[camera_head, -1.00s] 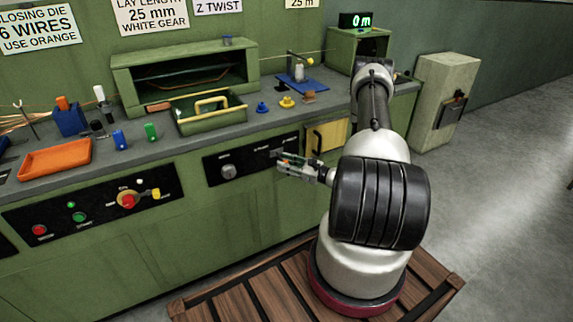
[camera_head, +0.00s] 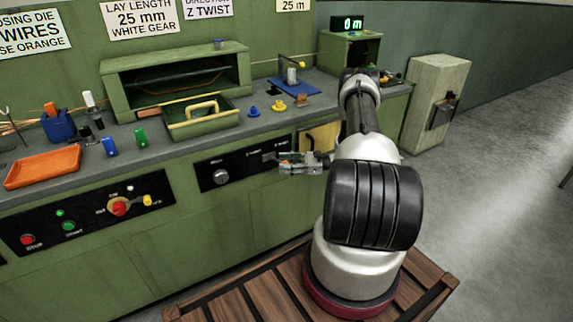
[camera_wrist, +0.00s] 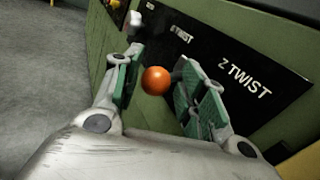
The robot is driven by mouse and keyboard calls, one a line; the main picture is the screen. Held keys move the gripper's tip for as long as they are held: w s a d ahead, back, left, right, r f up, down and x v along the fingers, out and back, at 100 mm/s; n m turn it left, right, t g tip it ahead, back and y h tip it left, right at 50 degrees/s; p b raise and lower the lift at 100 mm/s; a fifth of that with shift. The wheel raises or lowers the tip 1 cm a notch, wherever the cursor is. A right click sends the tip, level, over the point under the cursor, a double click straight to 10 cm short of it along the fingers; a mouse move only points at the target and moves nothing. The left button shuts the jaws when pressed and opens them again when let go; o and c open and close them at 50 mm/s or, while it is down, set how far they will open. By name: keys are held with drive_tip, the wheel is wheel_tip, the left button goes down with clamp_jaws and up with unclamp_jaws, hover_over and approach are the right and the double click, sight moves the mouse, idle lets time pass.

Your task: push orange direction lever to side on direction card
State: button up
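The orange ball-shaped lever knob (camera_wrist: 155,80) shows in the wrist view between the two green-padded fingers of my gripper (camera_wrist: 158,88). The fingers are apart, with a gap on both sides of the knob. The black direction card (camera_wrist: 205,50) behind it carries the labels "S TWIST" and "Z TWIST".
A silver knob (camera_head: 221,177) is on the same panel, left of my gripper. A yellow cabinet door (camera_head: 319,137) lies behind the wrist. Above, the counter holds a green tray (camera_head: 205,123) and small blue and yellow pieces. A sign (camera_head: 207,8) reads "Z TWIST".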

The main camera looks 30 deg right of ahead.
drive_tip(key=shift+d, duration=0.1)
drive_tip(key=v, duration=1.2)
drive_tip(key=shift+f, duration=0.1)
